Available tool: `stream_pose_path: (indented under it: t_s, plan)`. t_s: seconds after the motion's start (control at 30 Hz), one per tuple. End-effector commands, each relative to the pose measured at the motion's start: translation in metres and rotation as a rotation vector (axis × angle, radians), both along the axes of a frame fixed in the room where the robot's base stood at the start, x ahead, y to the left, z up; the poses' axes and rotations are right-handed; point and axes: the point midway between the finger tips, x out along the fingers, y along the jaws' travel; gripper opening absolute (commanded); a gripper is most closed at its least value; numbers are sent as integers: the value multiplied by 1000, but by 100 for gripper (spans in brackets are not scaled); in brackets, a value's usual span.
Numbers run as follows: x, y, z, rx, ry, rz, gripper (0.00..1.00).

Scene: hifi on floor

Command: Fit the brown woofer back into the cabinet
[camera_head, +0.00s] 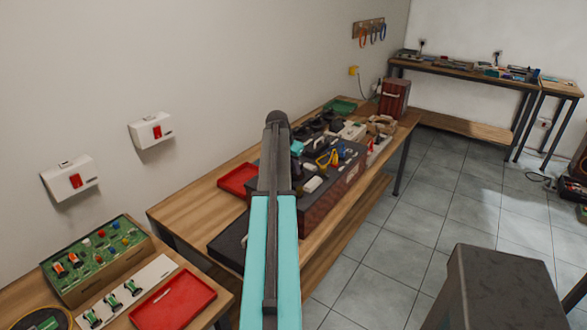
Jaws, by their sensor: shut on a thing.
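My arm rises through the middle of the picture and covers part of the workbench behind it. My gripper is not in view, so I cannot see what it holds. I cannot pick out the brown woofer. A long dark red-brown box (335,202) lies on the workbench, partly behind my arm, with many small things on top. A smaller upright red-brown box (395,97) stands at the bench's far end. A dark, reddish item (578,165) is cut off at the right edge. I cannot tell which of these is the cabinet.
The wooden workbench (185,213) runs along the left wall. A red tray (238,180) lies on it. A nearer bench holds a green board (98,256) and another red tray (172,303). A dark block (505,285) stands front right. Tiled floor (425,205) is open between.

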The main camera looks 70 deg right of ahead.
Motion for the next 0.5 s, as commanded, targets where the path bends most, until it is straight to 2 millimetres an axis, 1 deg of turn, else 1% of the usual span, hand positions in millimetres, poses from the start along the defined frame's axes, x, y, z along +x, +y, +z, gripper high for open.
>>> stream_pose_path:
  t_s: [0.13, 0.17, 0.2, 0.27, 0.5]
  plan:
    - [0, -1, 2, -3, 0, 0, 0]
    - [0, -1, 2, -3, 0, 0, 17]
    - [0, -1, 2, -3, 0, 0, 24]
    - [0, 0, 2, -2, 0, 0, 34]
    - [0, 0, -1, 2, 0, 0, 34]
